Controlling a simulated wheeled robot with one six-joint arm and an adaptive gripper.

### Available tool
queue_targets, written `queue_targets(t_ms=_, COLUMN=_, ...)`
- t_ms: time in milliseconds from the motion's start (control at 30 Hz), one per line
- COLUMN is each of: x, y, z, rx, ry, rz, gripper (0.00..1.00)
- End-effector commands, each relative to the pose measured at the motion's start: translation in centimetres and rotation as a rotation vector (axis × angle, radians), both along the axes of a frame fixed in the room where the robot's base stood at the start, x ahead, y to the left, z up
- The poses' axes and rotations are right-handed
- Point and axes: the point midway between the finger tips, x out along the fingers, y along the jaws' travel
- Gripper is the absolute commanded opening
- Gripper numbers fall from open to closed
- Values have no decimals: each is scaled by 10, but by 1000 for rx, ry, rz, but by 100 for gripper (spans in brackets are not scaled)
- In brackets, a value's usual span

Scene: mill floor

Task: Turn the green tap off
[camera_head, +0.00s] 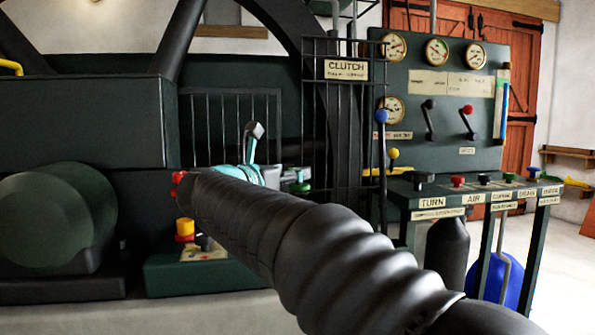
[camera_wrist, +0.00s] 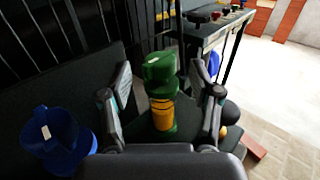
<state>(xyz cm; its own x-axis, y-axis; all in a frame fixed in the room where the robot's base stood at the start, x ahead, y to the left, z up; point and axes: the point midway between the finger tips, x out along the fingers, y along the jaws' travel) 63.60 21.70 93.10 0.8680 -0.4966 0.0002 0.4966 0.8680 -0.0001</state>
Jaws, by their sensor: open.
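In the wrist view, the green tap (camera_wrist: 160,68) stands upright in the middle of the picture. It has a green top, a yellow section below and green again at its base. My gripper (camera_wrist: 162,80) is open, with one finger to the left and one to the right of the tap in the picture. Gaps show between the tap and both fingers, so I see no grip. The base of the tap is partly hidden by the gripper body. In the head view my arm covers much of this area, and the gripper cannot be made out clearly.
A blue tap (camera_wrist: 48,138) is left of my gripper in the wrist view. Black bars stand behind. In the head view, a bench of labelled knobs (camera_head: 470,200) and a gauge panel (camera_head: 440,100) stand right, beside a barred guard (camera_head: 335,130). Open floor lies far right.

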Motion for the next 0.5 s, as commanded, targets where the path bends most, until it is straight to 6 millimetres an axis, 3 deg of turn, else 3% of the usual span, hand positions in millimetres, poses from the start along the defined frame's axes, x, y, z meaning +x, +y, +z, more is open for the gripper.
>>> queue_targets(t_ms=200, x=-38, y=22, z=0, rx=0, ry=0, rz=3, gripper=63)
queue_targets(t_ms=500, x=-65, y=37, z=0, rx=0, ry=0, rz=0, gripper=63)
